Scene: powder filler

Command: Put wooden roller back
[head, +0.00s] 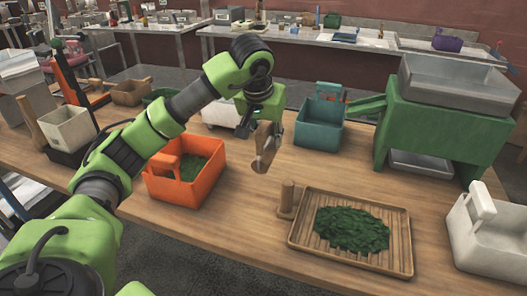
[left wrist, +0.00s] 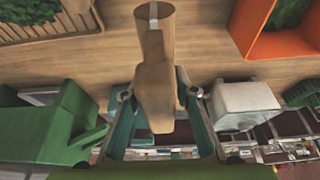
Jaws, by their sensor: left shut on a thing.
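My left gripper (head: 262,122) is shut on the wooden roller (head: 266,146), which hangs down and slightly tilted, above the table between the orange crate and the wooden tray. In the left wrist view the roller's tan block part (left wrist: 155,92) lies between the two fingers. A round wooden cylinder (left wrist: 155,22) shows past it; I cannot tell whether it belongs to the held roller. My right gripper is not in view.
An orange crate (head: 172,188) with leaves stands left of the held roller. A teal crate (head: 318,132) and a green machine (head: 440,125) stand behind and right. A white crate (head: 490,237) is at the right edge. Bare table (head: 235,215) lies left of the tray.

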